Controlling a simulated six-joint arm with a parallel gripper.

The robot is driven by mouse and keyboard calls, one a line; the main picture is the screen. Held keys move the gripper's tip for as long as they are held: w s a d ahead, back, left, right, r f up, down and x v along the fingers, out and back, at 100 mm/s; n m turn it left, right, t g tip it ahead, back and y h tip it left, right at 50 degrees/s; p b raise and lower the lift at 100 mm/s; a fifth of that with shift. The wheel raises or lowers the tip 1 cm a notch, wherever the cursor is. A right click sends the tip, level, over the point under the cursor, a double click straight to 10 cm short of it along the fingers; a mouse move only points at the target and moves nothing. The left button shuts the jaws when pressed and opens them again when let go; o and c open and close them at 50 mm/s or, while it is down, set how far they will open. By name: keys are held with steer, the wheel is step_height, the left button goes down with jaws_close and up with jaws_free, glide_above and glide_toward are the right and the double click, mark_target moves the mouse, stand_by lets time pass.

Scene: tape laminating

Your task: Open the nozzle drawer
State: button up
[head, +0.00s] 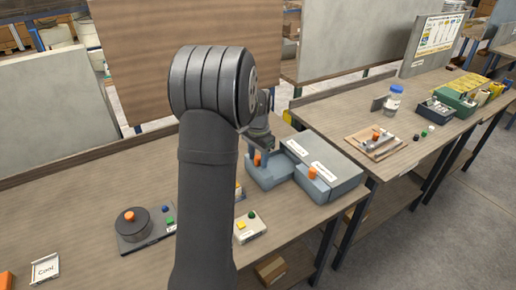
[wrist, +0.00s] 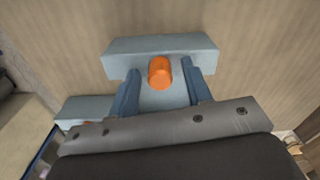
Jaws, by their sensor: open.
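A grey-blue drawer unit (head: 325,160) with white labels stands near the right end of the near table. Its label text is too small to read, so I cannot tell which drawer is the nozzle one. The left drawer front (head: 264,178) has an upright orange knob (head: 257,160). A second orange knob (head: 312,172) is on the right drawer. My gripper (head: 258,150) is at the left knob, partly hidden by my arm. In the wrist view, its open blue fingers (wrist: 161,76) stand either side of the orange knob (wrist: 160,66), with gaps visible.
A dark round device (head: 132,222) with an orange knob sits at the left. A small block with yellow and green buttons (head: 246,230) lies in front of the drawers. A second table (head: 340,122) at the right holds a wooden tray, a jar and boxes. Boards stand behind.

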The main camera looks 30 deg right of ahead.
step_height(320, 180, up, 17)
steer(key=shift+r, duration=0.15)
stand_by(0.7)
step_height(320, 180, down, 18)
steer(key=shift+r, duration=0.25)
stand_by(0.3)
steer(key=shift+r, duration=0.1)
